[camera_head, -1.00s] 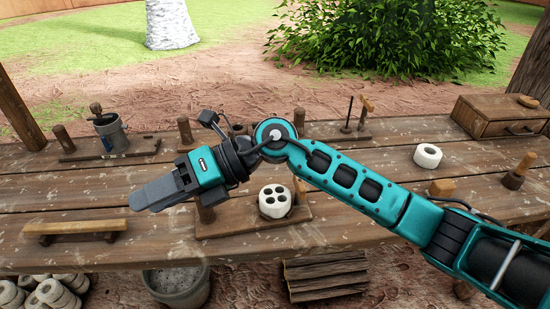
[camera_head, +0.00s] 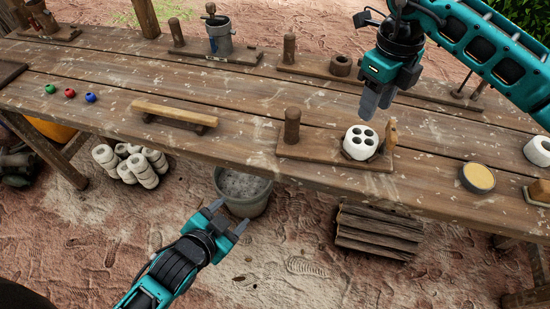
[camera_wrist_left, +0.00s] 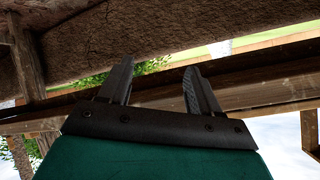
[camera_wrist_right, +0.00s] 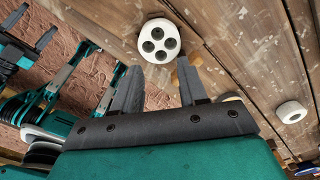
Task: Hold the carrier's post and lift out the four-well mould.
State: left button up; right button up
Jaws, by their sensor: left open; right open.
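The white four-well mould (camera_head: 360,142) sits at the right part of the wooden carrier (camera_head: 310,150) on the bench. The carrier's upright post (camera_head: 292,125) stands to the mould's left. A light wooden peg-like piece (camera_head: 391,135) stands just right of the mould. My right gripper (camera_head: 374,108) is above and behind the mould, apart from it, open and empty. In the right wrist view the mould (camera_wrist_right: 159,41) shows beyond the open fingers. My left gripper (camera_head: 229,216) is open and empty, in front of the bench and low, near the bucket; its wrist view shows neither mould nor post.
A grey bucket (camera_head: 243,190) and a log stack (camera_head: 378,230) stand below the bench's front edge. A wooden bar (camera_head: 175,114) lies left of the carrier. A yellow-filled bowl (camera_head: 478,177) and a white ring (camera_head: 538,151) lie at right. A metal pot (camera_head: 219,38) stands behind.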

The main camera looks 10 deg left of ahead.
pick_arm(q)
jog(key=w+d+r+m, duration=0.1)
jog(key=r+m, duration=0.1)
jog(key=m, duration=0.3)
jog(key=w+d+r+m+t, duration=0.1)
jog(key=w+d+r+m, duration=0.1)
jog(key=m, duration=0.4)
jog(key=w+d+r+m+t, duration=0.1)
jog(key=m, duration=0.5)
jog(key=shift+w+d+r, duration=0.2)
jog(key=shift+r, duration=0.2)
jog(key=m+t+h, duration=0.1)
jog(key=m+t, duration=0.4)
jog(key=m, duration=0.9)
send_near(289, 128)
jog(key=w, duration=0.3)
jog(key=w+d, duration=0.1)
jog(key=w, duration=0.3)
jog(key=w+d, duration=0.1)
jog(key=w, duration=0.3)
jog(key=shift+w+d+r, duration=0.15)
jog(key=shift+w+d, duration=0.05)
jog(key=shift+w, duration=0.05)
grip_shut()
